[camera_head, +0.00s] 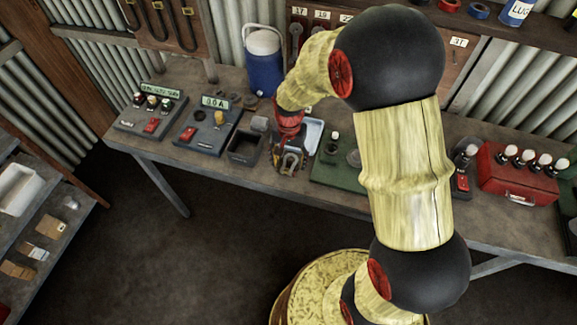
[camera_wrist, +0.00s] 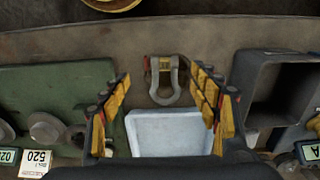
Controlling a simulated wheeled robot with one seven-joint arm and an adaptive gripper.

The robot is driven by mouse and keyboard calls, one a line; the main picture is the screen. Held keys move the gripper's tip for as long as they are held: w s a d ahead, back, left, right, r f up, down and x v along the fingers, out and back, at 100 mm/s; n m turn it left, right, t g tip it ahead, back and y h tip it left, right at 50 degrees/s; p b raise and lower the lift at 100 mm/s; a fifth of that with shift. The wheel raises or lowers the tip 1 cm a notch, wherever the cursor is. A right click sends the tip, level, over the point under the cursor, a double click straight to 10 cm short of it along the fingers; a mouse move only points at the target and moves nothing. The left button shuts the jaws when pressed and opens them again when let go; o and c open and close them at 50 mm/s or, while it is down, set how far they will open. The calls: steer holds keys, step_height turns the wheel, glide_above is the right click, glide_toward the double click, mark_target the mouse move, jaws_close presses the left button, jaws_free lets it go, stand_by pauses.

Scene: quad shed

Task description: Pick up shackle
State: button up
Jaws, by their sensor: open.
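The shackle (camera_wrist: 154,91) is a grey metal bow with a yellowish-brown part and a reddish pin end at its top. It lies on the worn workbench top in the wrist view. My gripper (camera_wrist: 160,78) is open, with yellow-and-black fingers to the left and right of the shackle in that view. I see no finger touching it, and its height above the bench is hard to tell. In the head view my gripper (camera_head: 290,158) is over the bench near its front edge, and it largely hides the shackle there.
A pale shallow tray (camera_wrist: 170,135) lies close to the shackle. A dark open bin (camera_head: 246,147) stands to the left in the head view, and a green board (camera_head: 335,172) to the right. A blue cooler (camera_head: 264,70) stands behind. Bare bench lies around the shackle.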

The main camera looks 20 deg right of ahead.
mark_target(289, 169)
step_height(289, 169, down, 4)
steer(key=shift+w+f+b, duration=0.1)
steer(key=shift+b, duration=0.25)
steer(key=shift+c, duration=1.2)
steer(key=c, duration=1)
